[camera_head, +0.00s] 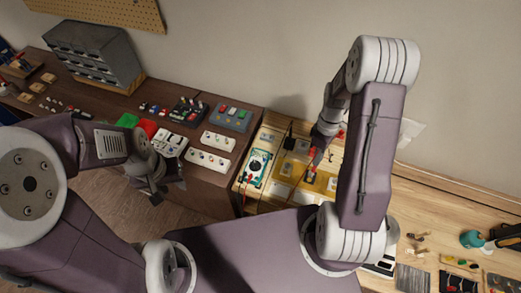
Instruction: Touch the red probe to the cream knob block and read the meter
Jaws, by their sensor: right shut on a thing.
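My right gripper (315,152) is shut on the red probe (312,162), which points down over the yellowish work mat on the light wooden bench. A small dark-blue and yellow piece (309,178) is just below the probe; whether the tip touches anything is too small to tell. Several pale blocks lie around it, one pale block (283,189) to its lower left; I cannot tell which is the cream knob block. The teal meter (258,166) with a round dial lies left of the mat; its reading is not legible. My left gripper (166,190) hangs far left of it, its fingers unclear.
A dark brown bench (210,105) at the left holds white trays (218,141) of small parts, a grey-blue box (231,116) and a grey drawer cabinet (93,52). Tools (485,240) lie at the far right. My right arm hides part of the light bench.

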